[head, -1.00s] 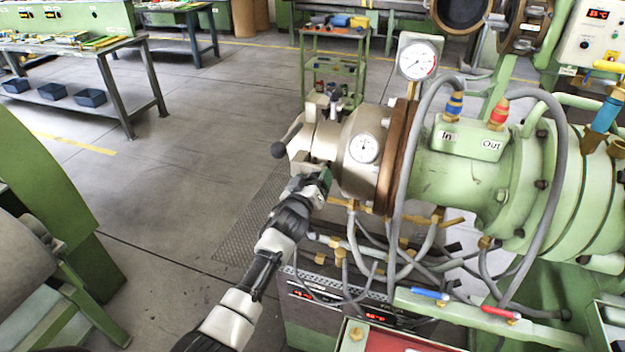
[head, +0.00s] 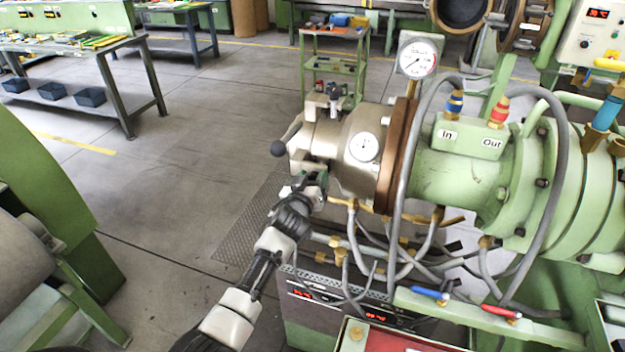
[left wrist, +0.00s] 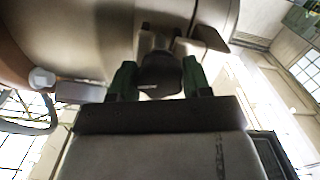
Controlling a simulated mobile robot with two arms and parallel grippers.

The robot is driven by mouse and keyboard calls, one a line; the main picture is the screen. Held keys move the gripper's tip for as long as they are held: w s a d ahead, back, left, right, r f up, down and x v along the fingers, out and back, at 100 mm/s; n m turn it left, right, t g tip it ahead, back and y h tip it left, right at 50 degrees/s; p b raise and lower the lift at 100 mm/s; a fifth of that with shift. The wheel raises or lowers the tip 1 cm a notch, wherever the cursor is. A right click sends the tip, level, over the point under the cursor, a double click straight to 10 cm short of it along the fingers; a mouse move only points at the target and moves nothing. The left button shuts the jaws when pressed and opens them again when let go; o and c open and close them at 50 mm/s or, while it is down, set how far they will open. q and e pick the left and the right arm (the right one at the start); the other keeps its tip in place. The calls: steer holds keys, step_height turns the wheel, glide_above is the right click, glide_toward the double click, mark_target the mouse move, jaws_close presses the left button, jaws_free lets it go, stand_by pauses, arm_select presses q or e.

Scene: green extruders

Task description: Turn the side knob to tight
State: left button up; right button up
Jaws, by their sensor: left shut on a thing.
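The extruder head (head: 335,140) is a beige metal cylinder with a round dial, at the end of the green extruder barrel. My left gripper (head: 314,184) reaches up to its lower left side in the head view. In the left wrist view, the gripper's green fingers (left wrist: 160,80) are on either side of a dark side knob (left wrist: 160,70) under the beige housing, and are shut on it. In the head view the gripper mostly hides this knob. A lever with a black ball end (head: 278,149) sticks out further up, apart from the gripper. My right gripper is not in view.
Grey hoses and brass fittings (head: 340,245) hang under the head, close to the right of my left arm. A pressure gauge (head: 418,58) stands above the head. A control box with red displays (head: 330,305) is below. The floor to the left is clear.

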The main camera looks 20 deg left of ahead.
arm_select(q)
steer(key=m+b, duration=0.1)
steer(key=m, duration=0.4)
steer(key=shift+d+f+m, duration=0.1)
steer(key=shift+m, duration=0.2)
steer(key=m, duration=0.5)
steer(key=shift+d+b, duration=0.1)
steer(key=shift+b, duration=0.3)
steer(key=m, duration=0.6)
steer(key=shift+f, duration=0.1)
steer(key=m, duration=0.4)
steer(key=shift+d+m, duration=0.1)
steer(key=shift+m, duration=0.2)
steer(key=shift+f, duration=0.1)
steer(key=o, duration=0.9)
steer(key=shift+s, duration=0.15)
